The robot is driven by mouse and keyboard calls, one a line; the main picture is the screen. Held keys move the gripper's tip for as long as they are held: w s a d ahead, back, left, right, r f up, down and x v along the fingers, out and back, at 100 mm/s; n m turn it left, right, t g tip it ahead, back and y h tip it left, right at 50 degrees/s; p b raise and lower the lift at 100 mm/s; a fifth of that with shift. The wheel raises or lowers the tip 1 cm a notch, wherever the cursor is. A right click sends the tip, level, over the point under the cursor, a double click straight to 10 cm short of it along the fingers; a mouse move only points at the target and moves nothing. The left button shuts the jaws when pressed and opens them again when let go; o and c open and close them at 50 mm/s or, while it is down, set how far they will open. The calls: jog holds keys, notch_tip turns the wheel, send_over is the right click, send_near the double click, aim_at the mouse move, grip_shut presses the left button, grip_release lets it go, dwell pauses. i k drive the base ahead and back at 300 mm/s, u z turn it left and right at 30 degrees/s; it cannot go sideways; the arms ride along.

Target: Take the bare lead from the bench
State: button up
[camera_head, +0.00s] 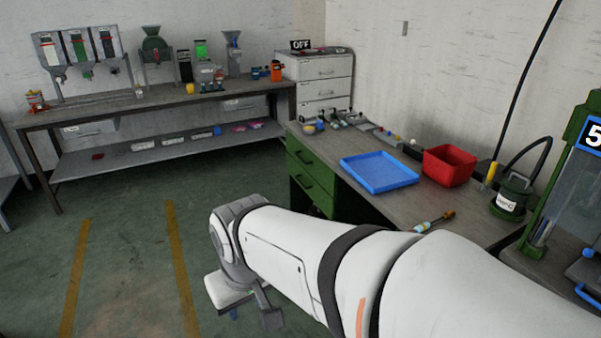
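The right-hand bench (400,210) has a grey top and green drawers. I cannot pick out the bare lead for certain. A dark cable loop (545,150) rises at the bench's right end, behind a dark labelled pot (510,200), but I cannot tell if it is the lead. My white arm crosses the foreground and covers the bench's near part. At its far end, my gripper (268,315) seems to point down over the floor, left of the bench and apart from it. Its fingers are too unclear to tell open from shut.
A green-framed machine (570,160) stands at right. The back bench (150,102) holds hoppers. Floor at left is clear.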

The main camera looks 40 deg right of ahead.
aim_at(426, 227)
jog(key=u, duration=0.05)
jog(key=i, duration=2.1)
jog(key=z, duration=4.4)
jog(key=i, duration=1)
